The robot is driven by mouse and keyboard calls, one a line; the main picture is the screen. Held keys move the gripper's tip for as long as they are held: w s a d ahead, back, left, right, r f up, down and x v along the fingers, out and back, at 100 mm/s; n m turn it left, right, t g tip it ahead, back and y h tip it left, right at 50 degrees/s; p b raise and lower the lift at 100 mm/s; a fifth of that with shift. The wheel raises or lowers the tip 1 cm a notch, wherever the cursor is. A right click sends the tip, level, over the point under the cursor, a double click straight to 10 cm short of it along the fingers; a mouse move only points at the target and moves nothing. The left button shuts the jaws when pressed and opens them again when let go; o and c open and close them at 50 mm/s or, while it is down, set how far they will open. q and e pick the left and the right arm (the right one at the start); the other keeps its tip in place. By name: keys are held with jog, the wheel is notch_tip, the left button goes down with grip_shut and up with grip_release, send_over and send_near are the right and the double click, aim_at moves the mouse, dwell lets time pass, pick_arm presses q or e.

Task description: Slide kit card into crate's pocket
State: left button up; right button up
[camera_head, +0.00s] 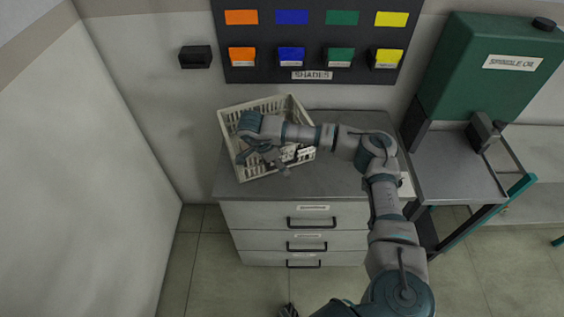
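A cream slatted crate (228,137) stands on the grey top of a drawer cabinet, turned slightly. My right arm reaches across the crate from the right, and its wrist bends down at the crate's left side. My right gripper (274,160) is over the crate's interior and front part. It is small and dark here, so I cannot tell whether it is open or shut. Small white and dark pieces show in the crate beside it; I cannot tell whether one is the kit card. The pocket cannot be made out. A small dark part at the bottom edge may be my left gripper (288,310).
The cabinet (335,188) has labelled drawers with dark handles. A dark "SHADES" board (312,76) with coloured pockets hangs behind. A green spindle-oil tank (487,75) and a grey trolley (460,165) stand at right. The cabinet top is clear in front of the crate.

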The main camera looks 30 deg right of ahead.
jog(key=v, duration=0.7)
jog(key=shift+w+a, duration=0.1)
jog(key=shift+w, duration=0.1)
jog(key=shift+a+r, duration=0.1)
jog(key=shift+r, duration=0.3)
